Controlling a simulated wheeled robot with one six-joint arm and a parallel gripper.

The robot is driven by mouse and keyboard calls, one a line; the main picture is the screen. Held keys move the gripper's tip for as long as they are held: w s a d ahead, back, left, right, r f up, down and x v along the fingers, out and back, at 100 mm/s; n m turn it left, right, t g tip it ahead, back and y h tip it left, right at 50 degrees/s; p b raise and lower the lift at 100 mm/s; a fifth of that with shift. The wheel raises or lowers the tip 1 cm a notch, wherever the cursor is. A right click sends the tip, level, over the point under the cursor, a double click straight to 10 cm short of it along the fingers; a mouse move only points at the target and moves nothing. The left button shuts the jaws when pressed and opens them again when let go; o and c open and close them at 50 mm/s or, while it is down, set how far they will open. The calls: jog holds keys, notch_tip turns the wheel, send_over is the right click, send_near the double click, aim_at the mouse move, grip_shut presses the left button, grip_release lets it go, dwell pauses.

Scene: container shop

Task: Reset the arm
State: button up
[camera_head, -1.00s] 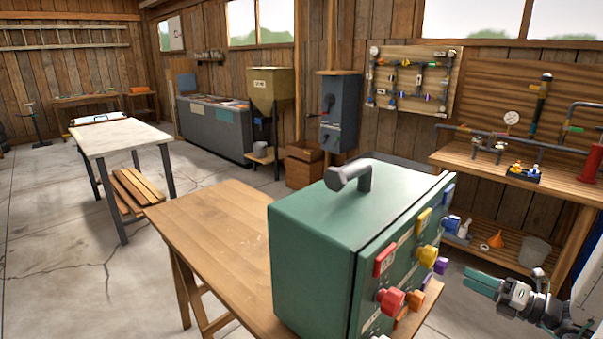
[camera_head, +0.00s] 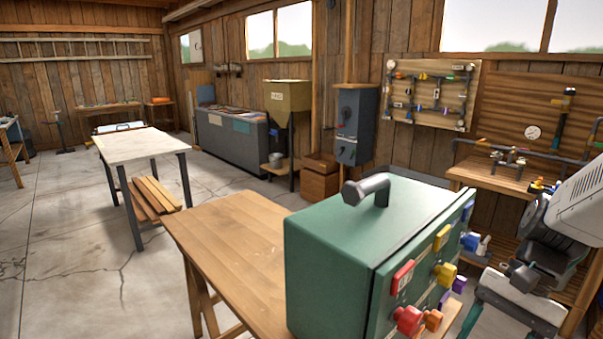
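My arm (camera_head: 575,225) fills the right edge of the camera_head view, with white and dark links folded up close to the camera. My gripper's fingers do not show; they are out of the picture or hidden behind the arm links. The arm stands to the right of a green metal box (camera_head: 345,248) and covers part of the workbench behind it. Nothing held by my gripper can be seen.
The green box, with red, yellow, orange and purple knobs on its front, stands on a wooden table (camera_head: 225,235). A pipe board (camera_head: 430,95) and workbench (camera_head: 490,178) line the right wall. A pale table (camera_head: 135,145) stands left, with open concrete floor (camera_head: 60,240) around it.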

jog(key=s+a+r+n+t+h, duration=0.4)
jog(key=s+a+r+n+h, duration=0.1)
jog(key=r+n, duration=0.3)
jog(key=shift+a+r+n+h, duration=0.15)
jog(key=shift+r+n+h, duration=0.2)
jog(key=shift+r, duration=0.2)
dwell(0.3)
